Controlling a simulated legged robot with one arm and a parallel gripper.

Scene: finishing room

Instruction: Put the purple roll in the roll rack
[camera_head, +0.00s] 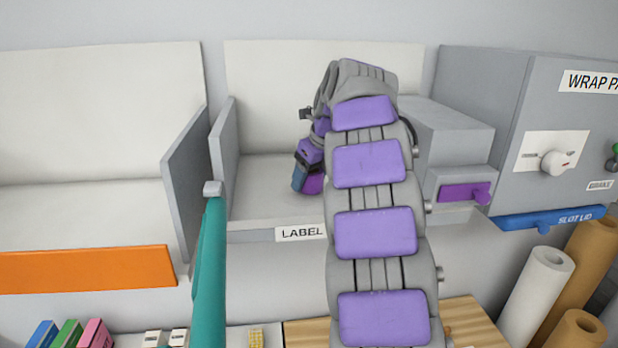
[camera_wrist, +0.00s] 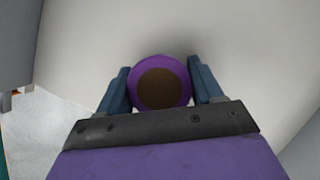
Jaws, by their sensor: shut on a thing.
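My gripper (camera_wrist: 160,88) is shut on the purple roll (camera_wrist: 160,62), with one blue-grey finger on each side. The wrist view looks onto the roll's round end, a purple ring around a brown core. In the head view my gripper (camera_head: 304,176) points down inside the bay marked LABEL, left of my arm. A bit of the purple roll (camera_head: 314,184) shows beside the fingers there. Whether the roll touches the bay floor cannot be told. No roll rack can be made out for certain; several rolls stand upright at the lower right.
The LABEL bay (camera_head: 262,208) has a grey side wall on its left. A grey box with a purple drawer (camera_head: 457,192) stands at its right. The wrap machine (camera_head: 540,110), a white roll (camera_head: 535,295) and tan rolls are farther right. A teal post (camera_head: 209,270) stands in front.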

